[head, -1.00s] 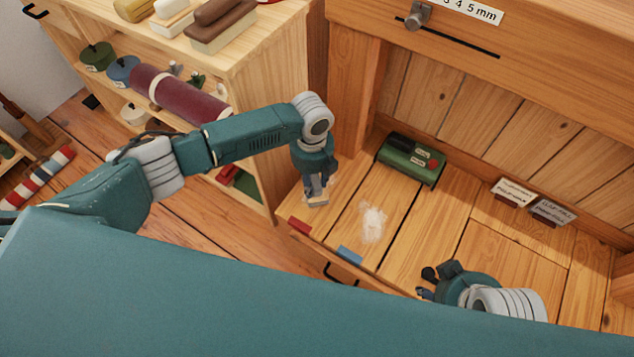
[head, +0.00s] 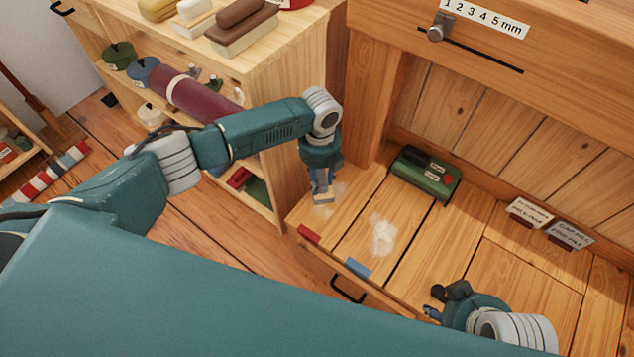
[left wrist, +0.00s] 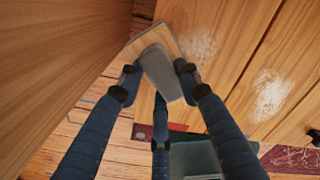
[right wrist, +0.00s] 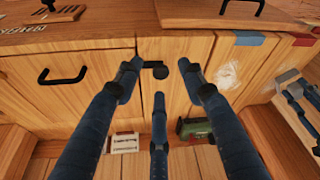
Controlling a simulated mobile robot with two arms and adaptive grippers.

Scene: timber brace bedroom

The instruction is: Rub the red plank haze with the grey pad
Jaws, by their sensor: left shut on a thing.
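My left gripper (head: 322,194) is shut on the grey pad (left wrist: 163,78), which has a wood-coloured plate. It holds the pad low over the red plank (head: 318,218), the left plank with a red tag (head: 308,233) at its front edge. Whether the pad touches the wood is hard to tell. Pale haze (left wrist: 197,46) shows on this plank beside the pad; the pad and gripper hide part of the plank. My right gripper (right wrist: 158,78) is open and empty above the right part of the bench.
The neighbouring plank has a blue tag (head: 358,267) and its own white haze patch (head: 383,237). A green box (head: 425,172) stands at the back. Two small cards (head: 528,212) stand at the back right. A shelf unit (head: 262,90) stands close on the left.

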